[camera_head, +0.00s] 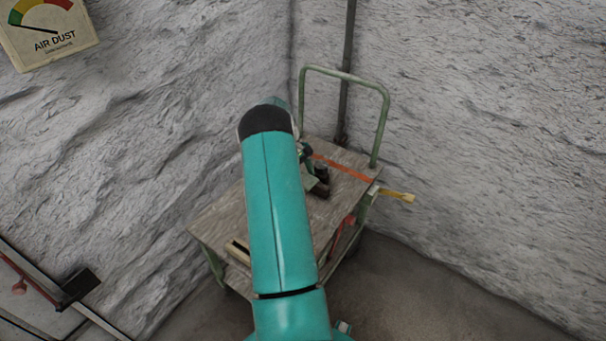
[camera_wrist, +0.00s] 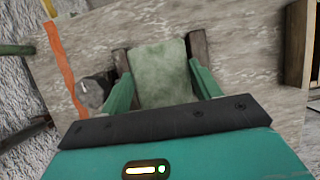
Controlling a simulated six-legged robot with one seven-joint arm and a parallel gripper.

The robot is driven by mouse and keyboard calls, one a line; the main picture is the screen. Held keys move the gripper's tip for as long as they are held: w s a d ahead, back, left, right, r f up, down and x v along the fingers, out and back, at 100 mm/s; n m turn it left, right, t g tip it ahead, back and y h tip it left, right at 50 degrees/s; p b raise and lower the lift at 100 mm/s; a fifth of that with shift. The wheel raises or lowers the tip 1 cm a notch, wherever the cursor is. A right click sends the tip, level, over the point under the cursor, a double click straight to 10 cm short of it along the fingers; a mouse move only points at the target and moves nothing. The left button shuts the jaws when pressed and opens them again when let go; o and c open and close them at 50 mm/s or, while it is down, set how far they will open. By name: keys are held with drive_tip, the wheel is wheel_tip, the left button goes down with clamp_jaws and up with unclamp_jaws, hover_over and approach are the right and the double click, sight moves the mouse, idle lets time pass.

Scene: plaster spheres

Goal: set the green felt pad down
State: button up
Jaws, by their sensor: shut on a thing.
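The green felt pad (camera_wrist: 160,72) is a pale, worn green piece in the wrist view. It lies between the two fingers of my gripper (camera_wrist: 160,66), whose dark tips press on its left and right sides. The pad is over the wooden top of a trolley (camera_wrist: 240,70); I cannot tell whether it touches the wood. In the head view my gripper (camera_head: 316,184) is over the trolley top (camera_head: 215,222), partly behind my teal arm. The pad cannot be made out clearly there.
An orange stripe (camera_head: 343,168) crosses the trolley top near its green handle (camera_head: 384,125). A small grey round object (camera_wrist: 92,92) stands left of my gripper in the wrist view. A wooden box (camera_wrist: 301,45) is at the right. Rough walls (camera_head: 480,120) stand close behind the trolley.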

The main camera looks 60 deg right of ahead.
drive_tip(key=shift+f, duration=0.1)
drive_tip(key=shift+f, duration=2.75)
drive_tip(key=shift+f, duration=3.4)
drive_tip(key=o, duration=1)
drive_tip(key=shift+o, duration=0.2)
drive_tip(key=shift+a, duration=0.1)
drive_tip(key=shift+a+f, duration=0.1)
drive_tip(key=shift+a, duration=0.1)
drive_tip(key=shift+w+r, duration=0.15)
drive_tip(key=shift+r, duration=1.95)
